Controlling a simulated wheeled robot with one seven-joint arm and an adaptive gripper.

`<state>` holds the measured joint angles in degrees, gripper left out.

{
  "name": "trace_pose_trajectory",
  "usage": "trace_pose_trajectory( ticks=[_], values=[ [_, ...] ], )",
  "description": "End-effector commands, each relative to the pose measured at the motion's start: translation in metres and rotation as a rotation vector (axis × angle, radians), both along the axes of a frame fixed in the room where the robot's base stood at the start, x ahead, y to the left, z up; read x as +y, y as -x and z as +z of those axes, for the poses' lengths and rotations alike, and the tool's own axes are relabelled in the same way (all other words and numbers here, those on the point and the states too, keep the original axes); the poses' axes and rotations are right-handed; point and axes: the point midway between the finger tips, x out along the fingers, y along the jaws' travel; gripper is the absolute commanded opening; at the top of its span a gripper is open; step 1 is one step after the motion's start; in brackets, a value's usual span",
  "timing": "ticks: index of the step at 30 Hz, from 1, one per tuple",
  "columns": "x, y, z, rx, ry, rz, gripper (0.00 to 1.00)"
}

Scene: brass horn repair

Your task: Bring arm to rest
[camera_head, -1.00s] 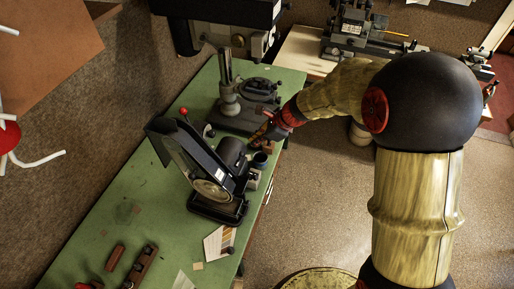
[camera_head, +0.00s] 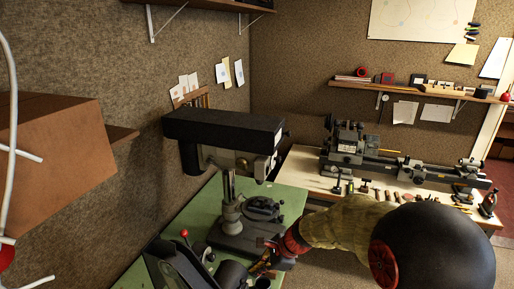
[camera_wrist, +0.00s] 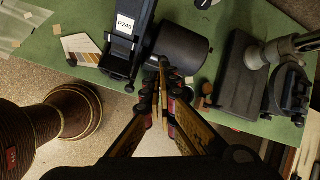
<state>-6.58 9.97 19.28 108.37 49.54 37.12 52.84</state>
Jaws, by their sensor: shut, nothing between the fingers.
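My gripper (camera_head: 264,262) is at the end of my arm, over the right edge of the green bench (camera_head: 292,200). In the wrist view my gripper (camera_wrist: 163,68) has its fingertips together with nothing between them. The tips appear just beside the dark motor drum (camera_wrist: 180,48) of the belt sander (camera_wrist: 122,50). Whether they touch anything below is hard to tell. The drill press (camera_head: 220,140) stands behind my gripper on the bench, and its base (camera_wrist: 245,85) shows right of the fingers in the wrist view.
A lathe (camera_head: 390,160) stands on a pale bench at the back, with several small tools in front. A shelf (camera_head: 430,91) hangs above it. A brown box (camera_head: 50,150) is at left. Bare floor (camera_wrist: 110,110) lies beside the green bench.

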Motion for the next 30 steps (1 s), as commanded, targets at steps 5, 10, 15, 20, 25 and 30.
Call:
trace_pose_trajectory(
  ticks=[5,10,15,20,25,30],
  values=[
    [-0.014,0.049,-0.012,-0.050,0.102,0.322,0.00],
    [-0.038,0.096,-0.011,-0.146,0.202,0.640,0.00],
    [-0.068,0.137,-0.012,-0.243,0.307,0.909,0.00],
    [-0.103,0.179,-0.021,-0.334,0.432,1.145,0.00],
    [-0.137,0.217,-0.035,-0.404,0.572,1.315,0.00],
    [-0.163,0.246,-0.053,-0.455,0.705,1.383,0.00]
  ],
)
